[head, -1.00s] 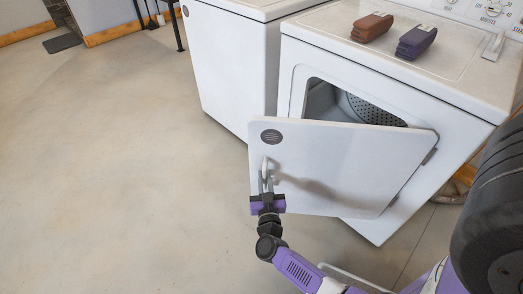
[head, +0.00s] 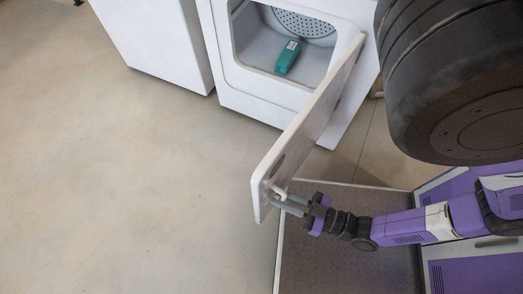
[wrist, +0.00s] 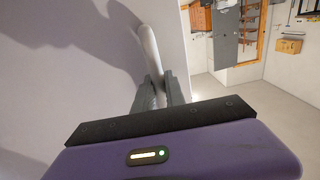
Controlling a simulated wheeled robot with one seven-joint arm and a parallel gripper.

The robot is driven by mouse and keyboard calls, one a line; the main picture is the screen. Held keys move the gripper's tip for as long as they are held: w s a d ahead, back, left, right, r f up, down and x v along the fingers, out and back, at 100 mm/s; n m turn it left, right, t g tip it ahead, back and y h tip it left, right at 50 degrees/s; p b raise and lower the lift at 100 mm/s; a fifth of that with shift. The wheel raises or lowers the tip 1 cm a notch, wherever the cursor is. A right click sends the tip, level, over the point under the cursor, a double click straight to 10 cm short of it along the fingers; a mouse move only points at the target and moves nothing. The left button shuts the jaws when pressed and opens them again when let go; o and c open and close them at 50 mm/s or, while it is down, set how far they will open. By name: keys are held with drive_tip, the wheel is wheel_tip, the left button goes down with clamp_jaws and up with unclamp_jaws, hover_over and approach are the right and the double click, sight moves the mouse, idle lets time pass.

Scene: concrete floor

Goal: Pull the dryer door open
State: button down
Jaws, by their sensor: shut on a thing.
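The dryer (head: 229,81) stands at the top of the head view with its white door (head: 305,125) swung wide open, seen nearly edge-on. A green box-like item (head: 288,57) lies inside the dryer opening, in front of the perforated drum back. My gripper (head: 277,195) is at the door's free edge, shut on the door handle (head: 275,188). In the wrist view the pale handle (wrist: 150,50) runs down between my two grey fingers (wrist: 160,88), with the door's face (wrist: 75,60) filling the left side.
A second white appliance (head: 155,40) stands left of the dryer. The concrete floor (head: 110,180) to the left and below the door is clear. In the wrist view, a grey cabinet (wrist: 229,35) and a wall shelf box (wrist: 288,46) stand far off.

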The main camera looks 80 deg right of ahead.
drive_tip(key=s, duration=0.1)
drive_tip(key=s+a+y, duration=0.1)
drive_tip(key=s, duration=0.1)
drive_tip(key=shift+a+n, duration=0.1)
drive_tip(key=shift+n, duration=0.3)
drive_tip(key=c, duration=1.4)
unclamp_jaws()
drive_tip(key=shift+s, duration=0.1)
drive_tip(key=b+v, duration=0.1)
drive_tip(key=v, duration=0.6)
drive_tip(key=shift+s, duration=0.3)
